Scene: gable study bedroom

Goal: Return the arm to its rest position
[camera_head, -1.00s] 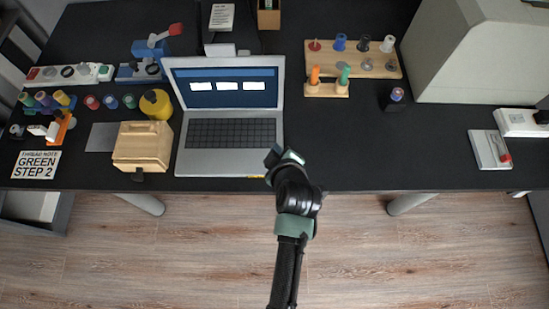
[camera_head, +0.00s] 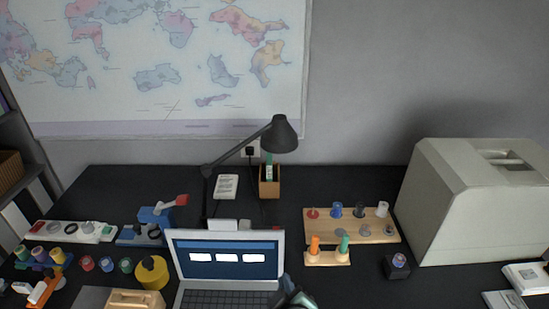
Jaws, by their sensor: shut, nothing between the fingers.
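My gripper (camera_head: 293,297) shows only in part, at the bottom edge of the head view. It is dark with pale green parts, and it is shut and empty. It appears in front of the lower right corner of the open laptop (camera_head: 228,243). Whether it touches the laptop cannot be told. The rest of my arm is below the picture.
The black desk (camera_head: 350,285) holds a wooden peg board (camera_head: 377,230), a small peg stand (camera_head: 328,258), a yellow spool (camera_head: 151,273), a wooden box (camera_head: 134,300) and a lamp (camera_head: 279,135). A big grey case (camera_head: 470,215) stands right. Bare desk lies right of my gripper.

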